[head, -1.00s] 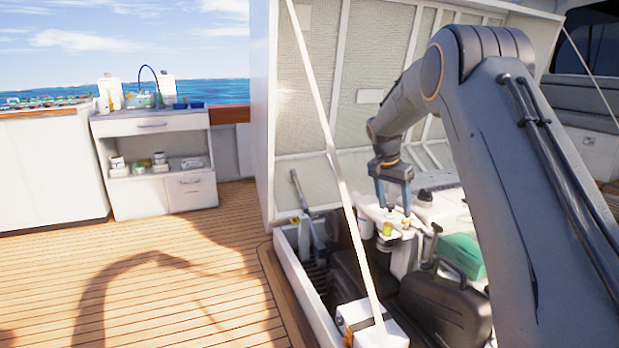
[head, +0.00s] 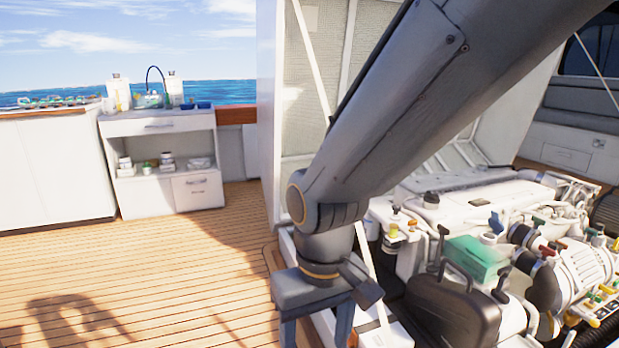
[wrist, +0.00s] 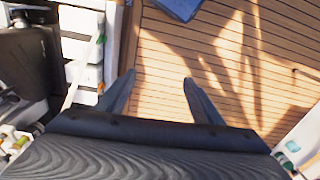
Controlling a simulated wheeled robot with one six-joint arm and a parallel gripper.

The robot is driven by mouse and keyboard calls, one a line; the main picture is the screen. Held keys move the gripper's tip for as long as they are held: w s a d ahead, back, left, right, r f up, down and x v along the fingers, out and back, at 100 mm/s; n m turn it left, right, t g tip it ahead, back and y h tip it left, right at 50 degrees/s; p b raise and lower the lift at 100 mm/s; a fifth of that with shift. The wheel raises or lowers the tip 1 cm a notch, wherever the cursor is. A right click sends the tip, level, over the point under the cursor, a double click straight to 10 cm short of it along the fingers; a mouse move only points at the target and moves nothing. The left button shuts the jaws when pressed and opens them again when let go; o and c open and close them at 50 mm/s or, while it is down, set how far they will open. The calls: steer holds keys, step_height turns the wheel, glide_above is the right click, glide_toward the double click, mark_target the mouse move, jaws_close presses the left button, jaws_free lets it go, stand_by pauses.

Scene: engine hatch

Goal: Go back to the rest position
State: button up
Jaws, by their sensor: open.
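My gripper (head: 317,335) hangs at the near left edge of the open engine hatch in the head view, pointing down. Its fingertips are cut off by the bottom of that frame. In the wrist view my gripper (wrist: 158,85) has its two fingers spread apart. Nothing is between them but the wooden deck below. My arm crosses the head view from the upper right and hides part of the hatch.
The white engine (head: 480,205) with a green box (head: 477,258) and a dark case (head: 450,312) fills the hatch at right. A white strut (head: 366,245) rises beside my arm. A white cabinet (head: 165,190) stands at back left. The teak deck (head: 150,265) is clear.

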steer(key=s+f+n, duration=0.1)
steer(key=s, duration=0.4)
steer(key=d+r+m+p, duration=0.6)
steer(key=d+r+p, duration=1.2)
steer(key=r+p, duration=0.4)
steer(key=p, duration=0.3)
steer(key=shift+s+d+r+h+p, duration=0.15)
steer(key=shift+r+h+p, duration=0.15)
steer(key=shift+p, duration=0.1)
